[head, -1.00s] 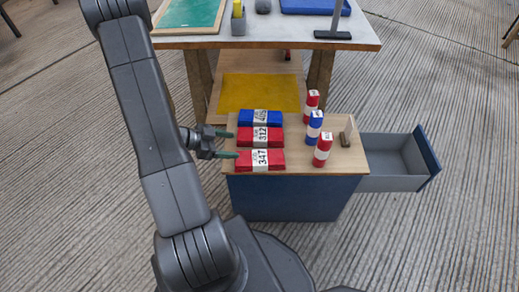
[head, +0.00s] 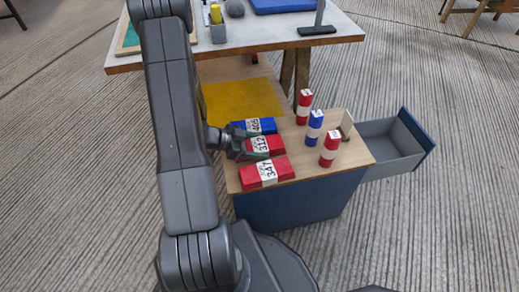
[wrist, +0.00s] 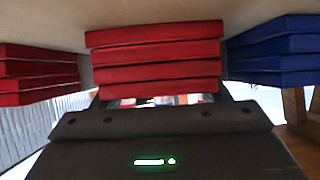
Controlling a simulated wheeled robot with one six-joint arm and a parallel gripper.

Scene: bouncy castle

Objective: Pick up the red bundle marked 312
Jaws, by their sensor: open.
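The red bundle marked 312 (head: 263,145) lies on the wooden top of the blue cabinet, between a blue bundle marked 405 (head: 255,126) and a red bundle marked 347 (head: 265,172). My gripper (head: 246,143) is open at its left end, with one finger toward each neighbouring bundle. In the wrist view a stack of red layers (wrist: 155,57), the 312 bundle, fills the middle. The 347 bundle (wrist: 35,73) is at left and the 405 bundle (wrist: 275,48) at right. The fingertips are mostly hidden there, and I cannot tell whether they touch the bundle.
A small stand (head: 346,125) is at the right edge. An open drawer (head: 392,148) sticks out right. A worktable (head: 270,39) stands beyond.

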